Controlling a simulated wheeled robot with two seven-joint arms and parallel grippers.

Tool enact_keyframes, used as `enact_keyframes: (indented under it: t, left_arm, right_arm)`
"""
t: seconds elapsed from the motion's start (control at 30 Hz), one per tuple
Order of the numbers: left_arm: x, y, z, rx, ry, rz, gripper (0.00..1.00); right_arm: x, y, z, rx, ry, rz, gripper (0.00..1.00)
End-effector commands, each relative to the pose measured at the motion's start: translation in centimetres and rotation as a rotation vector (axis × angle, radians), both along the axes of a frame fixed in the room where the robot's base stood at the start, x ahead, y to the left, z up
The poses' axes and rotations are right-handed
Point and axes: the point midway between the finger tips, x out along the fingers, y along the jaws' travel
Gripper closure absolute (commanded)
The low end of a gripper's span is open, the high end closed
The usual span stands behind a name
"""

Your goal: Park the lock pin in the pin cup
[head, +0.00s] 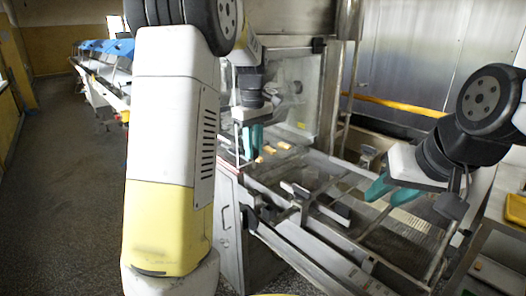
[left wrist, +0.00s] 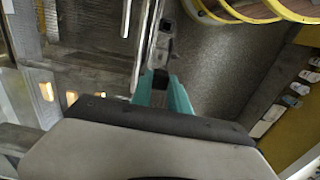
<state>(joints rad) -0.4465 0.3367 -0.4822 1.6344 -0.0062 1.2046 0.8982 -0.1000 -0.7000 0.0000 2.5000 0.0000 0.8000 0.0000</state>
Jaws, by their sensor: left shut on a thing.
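My left gripper (head: 251,142) has teal fingers and hangs at the near left end of the machine frame, partly behind my own arm. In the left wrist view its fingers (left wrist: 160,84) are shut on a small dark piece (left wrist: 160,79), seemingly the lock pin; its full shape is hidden. My right gripper (head: 376,190), also teal, is over the mesh bed at the right; whether its fingers are apart cannot be told. I cannot make out the pin cup in either view.
A wire mesh bed (head: 397,236) in a metal frame fills the middle right. A clear-panelled hood (head: 290,90) stands behind it. Small orange-tan pieces (head: 283,145) lie near the left gripper. A yellow tray (head: 515,208) is at the right edge. Floor at the left is clear.

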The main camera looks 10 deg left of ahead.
Motion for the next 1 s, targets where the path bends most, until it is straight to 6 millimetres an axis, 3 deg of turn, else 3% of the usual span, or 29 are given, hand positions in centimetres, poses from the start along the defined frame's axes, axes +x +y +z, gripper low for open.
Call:
enact_keyframes:
  t: [0.6,1.0]
  left_arm:
    - [0.0,0.0,2.5,0.001,-0.001,0.000,1.00]
    - [0.0,0.0,2.8,0.001,-0.001,0.000,1.00]
  right_arm:
    - [0.0,0.0,0.0,0.000,0.000,0.000,0.64]
    - [0.0,0.0,0.0,0.000,0.000,0.000,0.64]
